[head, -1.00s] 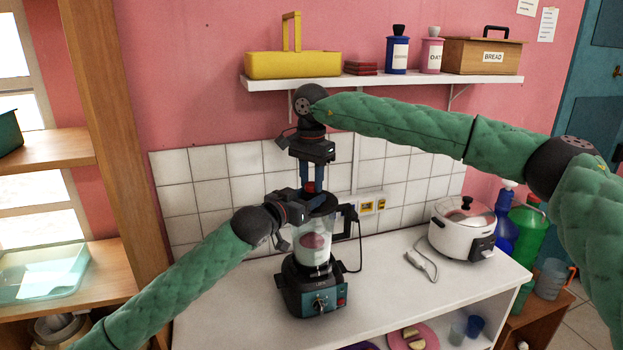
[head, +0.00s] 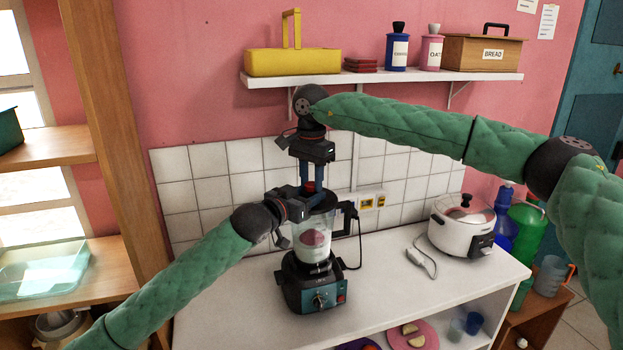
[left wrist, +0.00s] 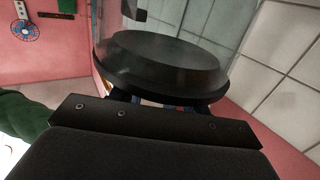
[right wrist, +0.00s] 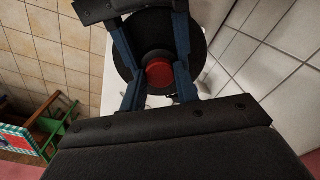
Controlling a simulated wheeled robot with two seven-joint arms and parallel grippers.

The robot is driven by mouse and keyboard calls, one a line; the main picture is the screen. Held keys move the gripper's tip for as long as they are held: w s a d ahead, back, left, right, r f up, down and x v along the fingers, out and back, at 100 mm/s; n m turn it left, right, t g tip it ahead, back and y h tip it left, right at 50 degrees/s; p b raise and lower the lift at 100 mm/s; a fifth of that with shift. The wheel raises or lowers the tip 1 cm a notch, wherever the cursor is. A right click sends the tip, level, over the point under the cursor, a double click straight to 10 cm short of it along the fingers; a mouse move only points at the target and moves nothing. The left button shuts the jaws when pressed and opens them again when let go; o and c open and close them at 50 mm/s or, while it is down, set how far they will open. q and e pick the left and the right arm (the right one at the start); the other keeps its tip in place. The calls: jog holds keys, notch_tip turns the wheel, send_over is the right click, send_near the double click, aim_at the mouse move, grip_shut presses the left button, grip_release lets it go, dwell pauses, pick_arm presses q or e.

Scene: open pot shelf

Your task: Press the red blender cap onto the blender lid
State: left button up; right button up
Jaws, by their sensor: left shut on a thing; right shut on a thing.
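The red blender cap (head: 309,187) is between the fingertips of my right gripper (head: 311,180), which points down from above and is shut on it. The right wrist view shows the cap (right wrist: 159,75) over the middle of the round black blender lid (right wrist: 152,30); whether it is fully seated I cannot tell. My left gripper (head: 300,203) comes in from the left at the lid's height and is shut on the lid. The lid (left wrist: 165,60) fills the middle of the left wrist view. The blender (head: 316,285) with its clear jar stands upright on the counter below.
A white rice cooker (head: 462,235) with its plug stands on the white counter (head: 385,285) at the right. A tiled wall (head: 220,180) is close behind. Above, a wall shelf (head: 385,80) carries a yellow basket, canisters and a bread box. The counter's middle is clear.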

pick_arm(q)
jog(key=shift+r, duration=0.2)
pick_arm(e)
jog(key=shift+s+f, duration=0.1)
jog(key=shift+f, duration=0.45)
jog(key=o, duration=0.7)
jog(key=shift+f, duration=0.1)
pick_arm(q)
jog(key=shift+r, duration=0.15)
jog(key=shift+w+f, duration=0.1)
jog(key=shift+f, duration=0.1)
pick_arm(e)
notch_tip(320, 180, up, 4)
jog(key=shift+f, duration=0.2)
jog(key=shift+r, duration=0.55)
pick_arm(q)
jog(key=shift+f, duration=0.1)
pick_arm(e)
jog(key=c, duration=0.4)
jog(key=shift+c, duration=0.6)
